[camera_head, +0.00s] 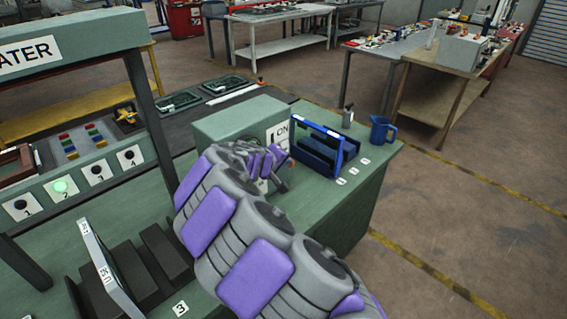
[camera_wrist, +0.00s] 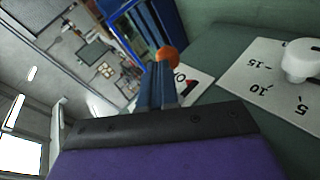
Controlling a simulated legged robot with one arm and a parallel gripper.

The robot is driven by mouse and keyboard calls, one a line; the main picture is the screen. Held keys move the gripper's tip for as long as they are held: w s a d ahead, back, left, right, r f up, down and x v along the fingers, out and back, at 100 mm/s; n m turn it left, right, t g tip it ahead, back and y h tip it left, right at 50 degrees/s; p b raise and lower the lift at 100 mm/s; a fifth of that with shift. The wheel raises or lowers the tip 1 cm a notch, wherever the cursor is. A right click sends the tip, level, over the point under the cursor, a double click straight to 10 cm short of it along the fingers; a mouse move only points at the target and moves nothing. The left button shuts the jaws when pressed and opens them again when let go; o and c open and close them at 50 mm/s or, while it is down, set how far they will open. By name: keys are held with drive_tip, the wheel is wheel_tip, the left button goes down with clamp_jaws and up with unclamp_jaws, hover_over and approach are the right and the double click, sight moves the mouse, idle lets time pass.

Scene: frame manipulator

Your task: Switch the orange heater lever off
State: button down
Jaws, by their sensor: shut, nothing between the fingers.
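The orange heater lever shows in the wrist view as a round orange knob (camera_wrist: 167,57) at the upper middle. My arm hides much of the box's front and most of the lever there.
A white dial (camera_wrist: 298,62) with numbers is at the right of the wrist view. A blue frame (camera_head: 325,150) stands close right of the heater box, with a blue mug (camera_head: 382,130) beyond. A tilted panel (camera_head: 108,268) and dark blocks are at front left.

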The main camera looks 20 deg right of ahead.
drive_tip(key=shift+r, duration=0.15)
drive_tip(key=shift+r+p, duration=0.35)
drive_tip(key=shift+r, duration=0.3)
drive_tip(key=s+f+p+v, duration=0.1)
drive_tip(key=s+p+v, duration=0.1)
drive_tip(key=v, duration=1.1)
drive_tip(key=shift+s+d, duration=0.15)
drive_tip(key=shift+d, duration=0.1)
